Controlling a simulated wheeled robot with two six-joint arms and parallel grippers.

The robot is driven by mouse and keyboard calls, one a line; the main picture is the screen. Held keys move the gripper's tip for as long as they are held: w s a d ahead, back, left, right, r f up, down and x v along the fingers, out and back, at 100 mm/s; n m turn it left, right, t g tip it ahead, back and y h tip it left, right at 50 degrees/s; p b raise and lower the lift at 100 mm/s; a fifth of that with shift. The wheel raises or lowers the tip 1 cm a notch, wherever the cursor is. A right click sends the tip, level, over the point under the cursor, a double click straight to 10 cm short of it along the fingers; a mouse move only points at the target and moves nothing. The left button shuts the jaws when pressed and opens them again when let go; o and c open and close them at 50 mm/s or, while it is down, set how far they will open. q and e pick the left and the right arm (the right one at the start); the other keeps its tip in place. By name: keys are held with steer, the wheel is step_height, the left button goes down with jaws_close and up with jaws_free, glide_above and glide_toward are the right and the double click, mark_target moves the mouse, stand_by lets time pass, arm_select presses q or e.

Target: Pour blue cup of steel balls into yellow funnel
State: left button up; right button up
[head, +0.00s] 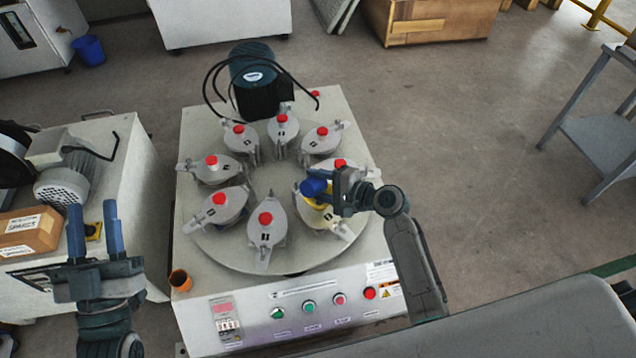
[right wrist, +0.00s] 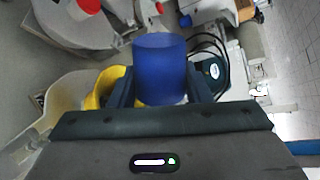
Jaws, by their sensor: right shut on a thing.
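My right gripper (head: 337,188) is shut on the blue cup (head: 314,187) and holds it over the right side of the round turntable. In the right wrist view the blue cup (right wrist: 160,70) sits between the fingers; its inside and any steel balls cannot be seen. The yellow funnel (head: 318,203) is just below the cup, partly hidden by it and the gripper. In the right wrist view the funnel (right wrist: 102,88) shows to the left of the cup, partly behind a finger. My left gripper (head: 93,232) is open and empty at the lower left.
Several grey jars with red knobs ring the turntable (head: 282,183). A dark motor with cables (head: 259,82) stands behind it. A brown cup (head: 180,281) is at the machine's front left corner. A cardboard box (head: 30,230) lies on the left machine. Open floor is to the right.

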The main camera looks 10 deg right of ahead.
arm_select(q)
steer(key=shift+w+f+g, duration=0.2)
steer(key=shift+f+g, duration=0.1)
steer(key=shift+f, duration=0.2)
steer(key=shift+w+f+g, duration=0.15)
steer(key=shift+f+g, duration=0.15)
steer(key=shift+f, duration=0.15)
stand_by(1.0)
steer(key=shift+f+n+g+p, duration=0.3)
steer(key=shift+f+g, duration=0.1)
steer(key=shift+f, duration=0.15)
steer(key=shift+w+f, duration=0.1)
steer(key=shift+w, duration=0.05)
arm_select(e)
steer(key=shift+m, duration=0.3)
stand_by(1.1)
